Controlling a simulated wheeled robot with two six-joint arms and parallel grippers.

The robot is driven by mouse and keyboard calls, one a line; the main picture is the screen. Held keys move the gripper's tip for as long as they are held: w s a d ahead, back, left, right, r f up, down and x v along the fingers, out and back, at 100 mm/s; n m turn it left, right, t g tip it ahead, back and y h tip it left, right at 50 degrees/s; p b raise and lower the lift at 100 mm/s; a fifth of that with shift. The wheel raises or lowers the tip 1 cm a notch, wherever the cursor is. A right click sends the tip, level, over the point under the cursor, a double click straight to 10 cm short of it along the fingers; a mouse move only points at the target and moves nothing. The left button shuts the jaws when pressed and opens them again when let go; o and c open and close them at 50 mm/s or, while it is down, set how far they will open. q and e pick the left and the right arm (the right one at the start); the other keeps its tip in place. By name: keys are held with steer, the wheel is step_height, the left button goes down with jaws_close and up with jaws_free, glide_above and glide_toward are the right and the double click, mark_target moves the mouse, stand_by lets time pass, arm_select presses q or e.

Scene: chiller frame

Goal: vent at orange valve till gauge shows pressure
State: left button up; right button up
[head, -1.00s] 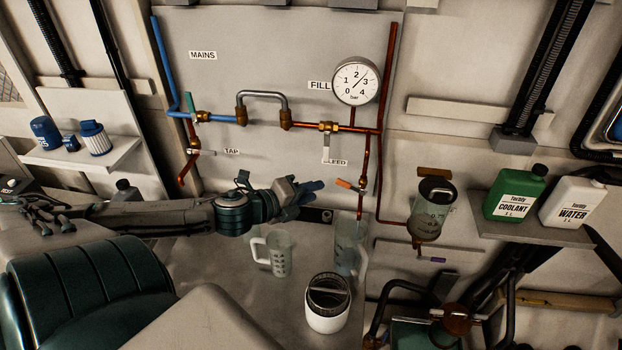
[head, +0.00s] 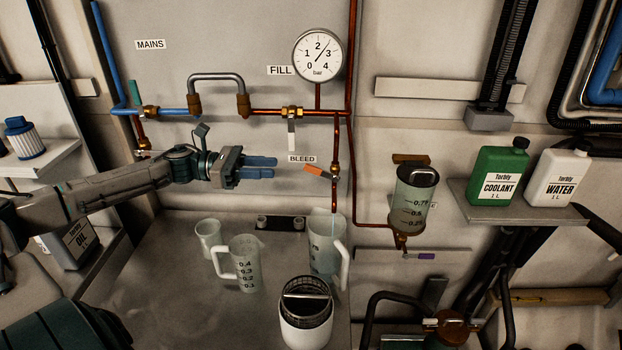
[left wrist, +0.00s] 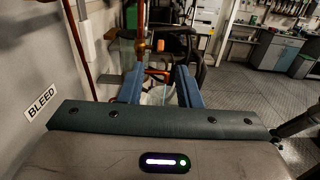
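The orange handle (head: 314,170) of the BLEED valve sticks out to the left of a vertical copper pipe (head: 336,190). It also shows in the left wrist view (left wrist: 161,45). The round white gauge (head: 317,54) above has its needle between 2 and 3 bar. My left gripper (head: 272,168) points at the handle from the left, with a small gap in the head view. Its blue fingers (left wrist: 160,88) are apart with nothing held between them. A thin pale streak runs from the pipe's end into a clear jug (head: 322,262). My right gripper is not in view.
A second measuring jug (head: 245,268), a small cup (head: 207,240) and a white pot with a mesh basket (head: 305,325) stand on the bench. The FILL valve's white handle (head: 292,135) hangs down. A clear reservoir (head: 410,205) is at right; green coolant (head: 497,178) and white water (head: 556,180) bottles stand on a shelf.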

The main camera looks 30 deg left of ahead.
mark_target(311, 169)
arm_select(q)
steer(key=shift+p+x, duration=1.4)
steer(key=shift+x, duration=3.95)
jaws_close()
